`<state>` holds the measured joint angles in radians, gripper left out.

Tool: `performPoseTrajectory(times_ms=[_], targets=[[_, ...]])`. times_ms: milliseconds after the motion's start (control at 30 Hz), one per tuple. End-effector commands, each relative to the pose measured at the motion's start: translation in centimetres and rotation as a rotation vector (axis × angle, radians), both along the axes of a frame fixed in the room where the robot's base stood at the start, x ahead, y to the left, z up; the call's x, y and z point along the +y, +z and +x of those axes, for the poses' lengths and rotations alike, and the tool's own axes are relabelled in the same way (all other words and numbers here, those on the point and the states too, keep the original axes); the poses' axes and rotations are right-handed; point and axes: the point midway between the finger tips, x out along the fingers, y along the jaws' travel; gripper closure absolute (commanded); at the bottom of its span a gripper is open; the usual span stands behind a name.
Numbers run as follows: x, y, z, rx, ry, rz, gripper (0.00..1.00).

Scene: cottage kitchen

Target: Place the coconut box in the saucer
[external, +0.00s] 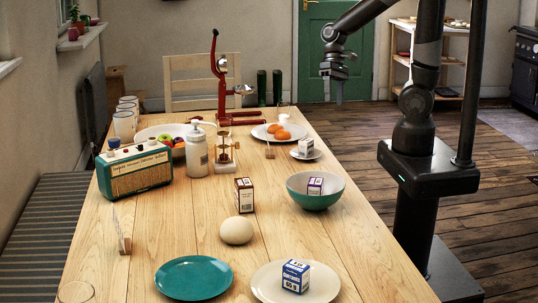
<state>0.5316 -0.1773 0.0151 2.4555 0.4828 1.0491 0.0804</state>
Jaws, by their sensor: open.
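Several small printed boxes are on the table; their labels are too small to tell which is the coconut box. A brown-and-white box (244,196) stands on bare wood mid-table. A purple-and-white box (315,187) is in the green bowl (301,199). A blue-and-white box (295,277) stands on the cream plate (266,284) at the front. A white box with dark print (306,147) is on a small white dish, likely the saucer (315,156), at the table's right side. My gripper (338,98) is open and empty, raised beyond the table's right edge, touching nothing.
A teal plate (194,278) and a pale round ball (237,231) are near the front. A white bottle (197,151), a brass stand (225,155), a radio (134,171), a fruit bowl (151,135), a plate of orange items (259,132) and a red press (219,80) stand farther back.

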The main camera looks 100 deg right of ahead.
Motion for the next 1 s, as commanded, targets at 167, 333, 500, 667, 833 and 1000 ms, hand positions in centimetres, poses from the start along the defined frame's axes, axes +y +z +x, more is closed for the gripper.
performPoseTrajectory(times_ms=[167, 333, 500, 667, 833, 1000], targets=[[2.5, 3.5, -0.9, -0.146, 0.26, -0.211, 0.46], [4.3, 6.9, -1.9, -0.303, 0.482, -0.399, 0.46], [5.6, 9.8, -2.9, -0.448, 0.649, -0.548, 0.46], [6.1, 11.3, -3.4, -0.53, 0.728, -0.623, 0.46], [6.2, 11.7, -3.6, -0.55, 0.748, -0.644, 0.46], [6.2, 11.7, -3.5, -0.548, 0.747, -0.643, 0.46]])
